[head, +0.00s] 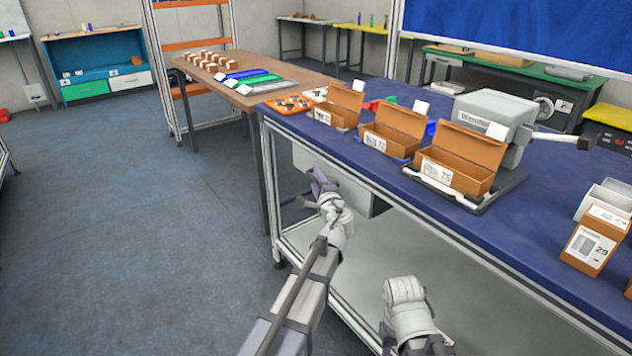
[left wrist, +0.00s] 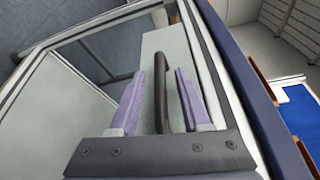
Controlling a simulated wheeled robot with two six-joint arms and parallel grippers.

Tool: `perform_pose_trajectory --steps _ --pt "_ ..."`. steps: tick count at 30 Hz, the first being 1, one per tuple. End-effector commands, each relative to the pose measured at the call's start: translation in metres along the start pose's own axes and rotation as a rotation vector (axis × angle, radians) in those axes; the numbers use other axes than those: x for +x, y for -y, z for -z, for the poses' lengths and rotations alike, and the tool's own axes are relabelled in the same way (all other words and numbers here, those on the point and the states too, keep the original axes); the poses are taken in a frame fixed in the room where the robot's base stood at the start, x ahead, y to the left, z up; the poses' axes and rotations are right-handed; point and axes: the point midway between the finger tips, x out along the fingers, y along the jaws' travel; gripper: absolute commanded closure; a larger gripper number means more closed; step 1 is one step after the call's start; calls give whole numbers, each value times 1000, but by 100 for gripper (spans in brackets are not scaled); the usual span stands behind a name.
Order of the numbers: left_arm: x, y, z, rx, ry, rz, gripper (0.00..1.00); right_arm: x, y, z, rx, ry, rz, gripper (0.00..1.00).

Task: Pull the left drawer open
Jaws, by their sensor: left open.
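The left drawer is a pale grey box (head: 354,190) under the blue-topped table, partly hidden behind my left gripper and the table frame. Its pale front (left wrist: 154,42) fills the middle of the left wrist view. A dark curved bar handle (left wrist: 161,90) stands out from that front. My left gripper (head: 320,184) is at the drawer front, and its two purple fingers (left wrist: 160,75) are open, one on each side of the handle. Gaps show between the fingers and the handle. Of my right arm only a grey link shows, low in the head view; its fingers are not visible.
The blue table (head: 400,187) carries open brown boxes (head: 455,160), a grey machine (head: 490,115) and a labelled carton (head: 592,240). Its metal frame and a lower shelf (head: 395,240) lie beside my left arm. A wooden table (head: 290,72) stands behind. The floor at left is clear.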

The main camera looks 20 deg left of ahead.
Motion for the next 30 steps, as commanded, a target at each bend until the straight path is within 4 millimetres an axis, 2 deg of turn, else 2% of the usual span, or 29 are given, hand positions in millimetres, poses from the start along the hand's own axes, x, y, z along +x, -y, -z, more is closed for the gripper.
perform_pose_trajectory --steps 3,10,22,30 --pt "9 0 0 0 0 0 53 1 0 0 0 0 0 50" --pt "8 0 0 0 0 0 54 1 0 0 0 0 0 50" --pt "8 0 0 0 0 0 99 1 0 0 0 0 0 50" --pt "8 0 0 0 0 0 100 1 0 0 0 0 0 50"
